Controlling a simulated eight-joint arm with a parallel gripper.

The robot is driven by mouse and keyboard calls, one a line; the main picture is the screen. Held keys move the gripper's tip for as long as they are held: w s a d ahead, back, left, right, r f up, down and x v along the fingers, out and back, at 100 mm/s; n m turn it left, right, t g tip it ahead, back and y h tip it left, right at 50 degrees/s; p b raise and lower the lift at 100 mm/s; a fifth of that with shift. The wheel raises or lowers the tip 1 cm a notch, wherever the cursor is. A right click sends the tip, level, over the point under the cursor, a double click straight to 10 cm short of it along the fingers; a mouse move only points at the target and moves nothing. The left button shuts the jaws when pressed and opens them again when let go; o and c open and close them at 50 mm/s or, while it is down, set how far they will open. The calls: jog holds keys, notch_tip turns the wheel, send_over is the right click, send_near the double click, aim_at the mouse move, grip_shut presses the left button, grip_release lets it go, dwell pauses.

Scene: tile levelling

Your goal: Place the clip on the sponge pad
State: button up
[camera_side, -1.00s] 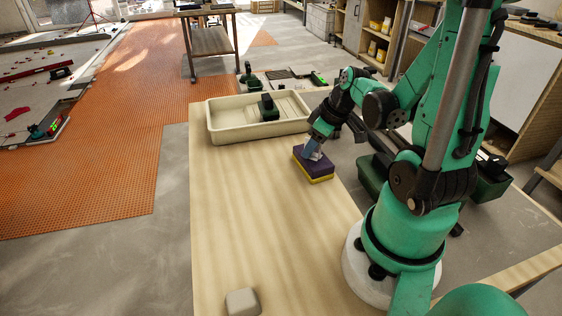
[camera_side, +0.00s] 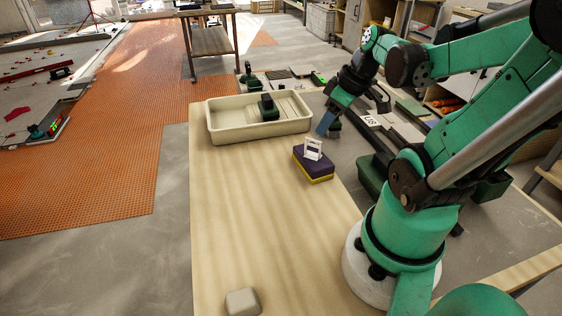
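The sponge pad (camera_side: 311,170), purple on top and yellow below, lies on the wooden table. The white clip (camera_side: 313,150) stands upright on the pad's top face, touching it. My gripper (camera_side: 324,127) is above and to the right of the clip, apart from it, near the tray's right corner. It holds nothing that I can see. Its fingers are too small and overlapped to show whether they are open or shut.
A beige block (camera_side: 242,301) lies at the table's front. The wooden tabletop (camera_side: 245,210) between them is clear.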

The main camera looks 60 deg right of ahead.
jog(key=v, duration=0.5)
jog(key=w+a+f+t, duration=0.1)
jog(key=w+a, duration=0.3)
jog(key=a, duration=0.4)
jog(key=w+a+f+t, duration=0.1)
jog(key=w+a, duration=0.4)
jog(key=a, duration=0.2)
jog(key=shift+w+a+t, duration=0.35)
jog(key=shift+t, duration=0.05)
